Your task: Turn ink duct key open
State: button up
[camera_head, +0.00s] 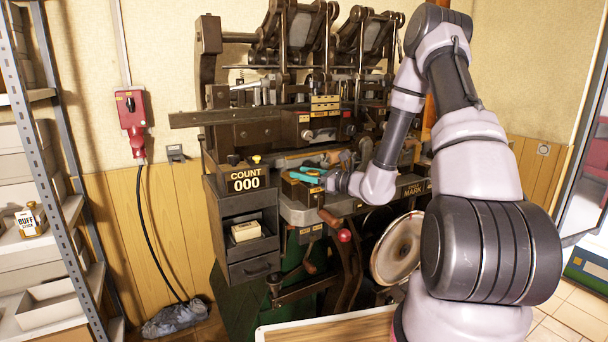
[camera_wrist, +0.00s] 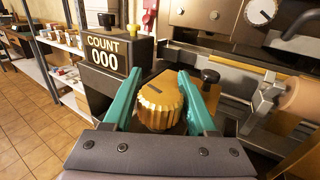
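A gold ribbed knob (camera_wrist: 160,103) with a dark slot line on its top shows in the wrist view; it looks like the ink duct key. My gripper (camera_wrist: 161,80) has two teal fingers, one on each side of this knob. The fingers stand wide apart, and I cannot tell for sure whether they touch it. In the head view my gripper (camera_head: 309,174) is at the front of the press, right of the counter box, and the knob is hard to make out there.
The counter box (camera_head: 245,180) reading COUNT 000 stands close left of my gripper. Metal rails and a wooden roller (camera_wrist: 301,97) lie farther right. The dark press (camera_head: 270,130) rises behind.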

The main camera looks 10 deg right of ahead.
grip_shut()
jog(key=shift+w+m+t+h, duration=0.15)
jog(key=shift+m+t+h, duration=0.85)
jog(key=shift+h, duration=0.1)
jog(key=shift+w+d+m+t+h, duration=0.15)
jog(key=shift+d+m+t+h, duration=0.15)
jog(key=shift+m+t+h, duration=0.3)
jog(key=o, duration=0.6)
grip_release()
jog(key=shift+c, duration=0.2)
